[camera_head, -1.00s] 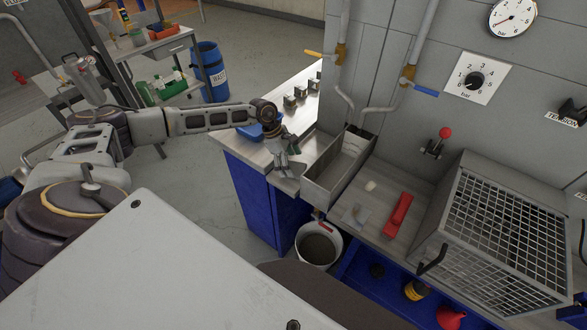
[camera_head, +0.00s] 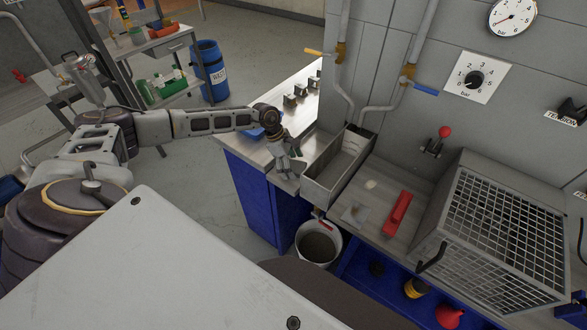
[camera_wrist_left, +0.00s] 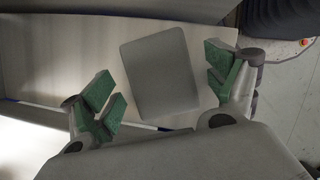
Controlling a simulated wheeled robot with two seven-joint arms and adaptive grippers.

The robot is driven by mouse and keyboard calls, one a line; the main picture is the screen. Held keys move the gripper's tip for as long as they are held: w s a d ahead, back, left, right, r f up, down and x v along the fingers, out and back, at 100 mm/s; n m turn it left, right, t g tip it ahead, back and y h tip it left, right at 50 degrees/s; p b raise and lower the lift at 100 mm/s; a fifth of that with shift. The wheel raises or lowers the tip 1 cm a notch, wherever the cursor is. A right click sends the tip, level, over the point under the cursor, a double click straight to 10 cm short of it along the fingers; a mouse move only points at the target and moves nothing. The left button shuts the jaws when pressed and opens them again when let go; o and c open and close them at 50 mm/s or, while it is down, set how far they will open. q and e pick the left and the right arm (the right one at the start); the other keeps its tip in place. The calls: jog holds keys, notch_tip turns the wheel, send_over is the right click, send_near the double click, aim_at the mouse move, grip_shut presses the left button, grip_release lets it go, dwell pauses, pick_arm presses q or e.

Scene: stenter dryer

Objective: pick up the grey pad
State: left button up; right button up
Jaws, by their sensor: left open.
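The grey pad (camera_wrist_left: 160,76), a flat rounded rectangle, shows in the left wrist view on a pale bench top. It lies between and ahead of the two green-padded fingers of my left gripper (camera_wrist_left: 163,95), which are open with space on both sides of it. In the head view, my left gripper (camera_head: 287,166) points down over the left part of the bench, beside the metal trough. The pad is not clearly visible there; the gripper seems to hide it. My right gripper is not in view.
The metal trough (camera_head: 338,172) stands just right of the gripper. Further right are a red-handled tool (camera_head: 397,213), a thin grey plate (camera_head: 355,214) and a mesh cage (camera_head: 500,230). A bucket (camera_head: 318,245) stands below the bench. Small metal blocks (camera_head: 301,90) sit behind.

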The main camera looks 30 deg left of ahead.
aim_at(292, 166)
pick_arm(q)
jog(key=shift+f, duration=0.25)
dwell(0.4)
jog(key=shift+s, duration=0.1)
jog(key=c, duration=1.1)
jog(key=shift+r, duration=0.4)
notch_tip(292, 166, up, 10)
jog(key=shift+f+b, duration=0.1)
jog(key=shift+b, duration=0.7)
